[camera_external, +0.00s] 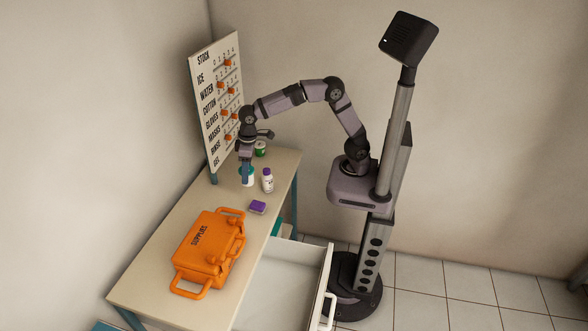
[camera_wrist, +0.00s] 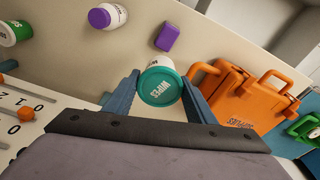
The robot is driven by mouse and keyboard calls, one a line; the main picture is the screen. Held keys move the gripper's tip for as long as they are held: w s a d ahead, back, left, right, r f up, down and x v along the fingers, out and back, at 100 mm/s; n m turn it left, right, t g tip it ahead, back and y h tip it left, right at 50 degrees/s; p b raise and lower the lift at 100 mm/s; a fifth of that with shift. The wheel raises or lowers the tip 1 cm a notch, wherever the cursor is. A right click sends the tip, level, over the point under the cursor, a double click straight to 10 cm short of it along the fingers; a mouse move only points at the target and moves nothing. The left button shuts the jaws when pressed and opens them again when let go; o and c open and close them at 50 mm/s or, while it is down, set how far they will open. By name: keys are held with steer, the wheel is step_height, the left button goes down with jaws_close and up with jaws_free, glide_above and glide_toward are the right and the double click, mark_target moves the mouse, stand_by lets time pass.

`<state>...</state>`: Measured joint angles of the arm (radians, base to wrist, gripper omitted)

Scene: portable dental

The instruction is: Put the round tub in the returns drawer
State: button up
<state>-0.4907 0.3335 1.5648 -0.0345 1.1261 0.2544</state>
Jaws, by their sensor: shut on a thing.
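The round tub (camera_wrist: 160,87) is white with a teal lid marked WIPES. It sits between the two blue fingers of my gripper (camera_wrist: 160,97) in the wrist view, and the gripper is shut on it. In the external view my gripper (camera_external: 247,178) is low over the far part of the table, with the tub (camera_external: 249,177) partly hidden behind the fingers. I cannot tell whether the tub touches the tabletop. The drawer (camera_external: 290,285) under the table's right side is pulled open. Its label is not readable.
A white bottle with a purple cap (camera_external: 267,181), a purple box (camera_external: 258,207) and a green tub (camera_external: 260,149) stand near the gripper. An orange supplies case (camera_external: 209,250) fills the table's near part. A stock board (camera_external: 217,100) rises at the left edge.

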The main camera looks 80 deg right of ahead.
steer(key=s+a+n+b, duration=0.8)
steer(key=s+a+b, duration=0.3)
steer(key=s+a, duration=0.95)
steer(key=shift+g+y, duration=0.3)
steer(key=shift+y, duration=0.1)
steer(key=f, duration=1.2)
steer(key=s+d+f, duration=0.1)
steer(key=f, duration=2.2)
steer(key=shift+s+d+f, duration=0.2)
steer(key=shift+s+f, duration=0.15)
steer(key=shift+f, duration=0.1)
steer(key=shift+f, duration=0.15)
steer(key=o, duration=1.2)
step_height(320, 180, up, 12)
steer(key=d, duration=0.1)
steer(key=shift+s+r+p, duration=0.2)
steer(key=shift+s+p, duration=0.1)
steer(key=shift+s, duration=0.1)
